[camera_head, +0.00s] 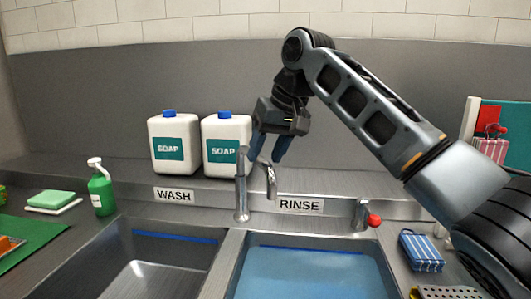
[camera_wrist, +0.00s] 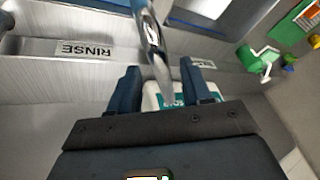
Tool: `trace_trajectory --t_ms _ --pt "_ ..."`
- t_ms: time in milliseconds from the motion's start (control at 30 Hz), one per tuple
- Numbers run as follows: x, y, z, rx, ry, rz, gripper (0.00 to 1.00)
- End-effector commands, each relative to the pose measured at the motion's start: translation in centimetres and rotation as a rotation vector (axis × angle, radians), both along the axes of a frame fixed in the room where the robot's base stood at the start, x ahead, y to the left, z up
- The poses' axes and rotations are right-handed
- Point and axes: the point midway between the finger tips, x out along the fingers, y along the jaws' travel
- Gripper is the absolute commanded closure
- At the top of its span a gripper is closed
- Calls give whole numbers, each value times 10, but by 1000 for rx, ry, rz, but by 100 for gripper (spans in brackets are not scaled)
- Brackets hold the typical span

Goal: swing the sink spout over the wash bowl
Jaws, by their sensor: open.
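The chrome sink spout (camera_head: 270,180) stands on a post (camera_head: 241,190) at the back of the sink and curves to the right, with its end on the rinse side. My gripper (camera_head: 268,158) is open, pointing down at the spout's bend from above. In the wrist view the spout (camera_wrist: 152,40) runs into the gap between the two dark blue fingers (camera_wrist: 160,68), with space visible around it. The wash bowl (camera_head: 155,280) is on the left, with a blue line along its back wall. I cannot tell whether either finger touches the spout.
The rinse bowl (camera_head: 310,275) holds blue water. Two soap jugs (camera_head: 173,145) stand behind the spout. A green spray bottle (camera_head: 101,190) and a green sponge (camera_head: 51,199) are at left.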

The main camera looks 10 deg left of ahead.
Motion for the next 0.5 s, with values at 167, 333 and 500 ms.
trace_trajectory --t_ms 167,333,500 --pt "2 4 -10 -1 1 0 52" --pt "3 4 -11 0 0 0 52" --pt "3 4 -11 0 0 0 59"
